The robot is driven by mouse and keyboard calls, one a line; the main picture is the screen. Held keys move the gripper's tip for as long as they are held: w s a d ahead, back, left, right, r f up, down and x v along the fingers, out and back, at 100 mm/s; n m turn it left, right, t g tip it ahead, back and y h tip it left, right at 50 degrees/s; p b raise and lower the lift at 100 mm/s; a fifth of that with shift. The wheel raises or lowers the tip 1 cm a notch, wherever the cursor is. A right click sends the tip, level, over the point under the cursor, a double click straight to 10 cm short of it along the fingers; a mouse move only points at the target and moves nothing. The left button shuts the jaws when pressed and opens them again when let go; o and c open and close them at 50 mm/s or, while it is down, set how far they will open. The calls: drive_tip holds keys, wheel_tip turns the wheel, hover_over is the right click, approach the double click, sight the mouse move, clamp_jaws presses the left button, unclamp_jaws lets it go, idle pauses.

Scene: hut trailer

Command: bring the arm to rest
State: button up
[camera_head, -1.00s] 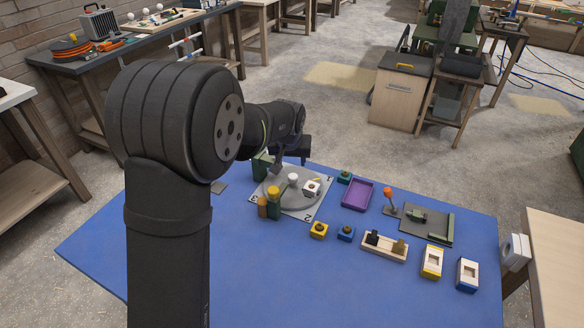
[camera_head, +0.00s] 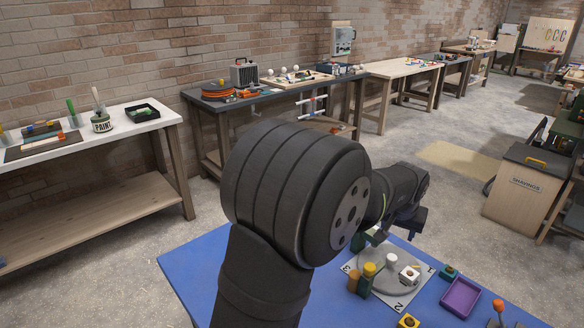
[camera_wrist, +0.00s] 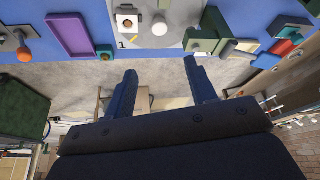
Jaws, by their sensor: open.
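My arm stands over the blue table (camera_head: 200,275) in the head view, bent at the elbow and reaching to the right. My gripper (camera_head: 412,222) hangs near the back edge of the grey round turntable (camera_head: 368,272). In the wrist view the two blue fingers of my gripper (camera_wrist: 160,66) are wide apart with nothing between them. The fingers point toward the blue table, and bare floor shows between them.
A purple tray (camera_head: 461,297) lies to the right. A white-topped bench (camera_head: 75,140) and a dark workbench (camera_head: 275,90) stand behind, apart from the arm.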

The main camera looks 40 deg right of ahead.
sight(392, 257)
drive_tip(key=x, duration=1.6)
drive_tip(key=shift+f, duration=0.35)
drive_tip(key=v, duration=1.7)
drive_tip(key=x, duration=1.7)
drive_tip(key=shift+w+f, duration=0.1)
drive_tip(key=shift+f, duration=0.1)
drive_tip(key=shift+r+m, duration=0.2)
drive_tip(key=shift+m, duration=0.3)
drive_tip(key=shift+w+m+g, duration=0.1)
drive_tip(key=shift+m+g, duration=0.5)
drive_tip(key=shift+m, duration=0.5)
drive_tip(key=v, duration=1.7)
drive_tip(key=shift+a+r, duration=0.2)
drive_tip(key=shift+r, duration=0.05)
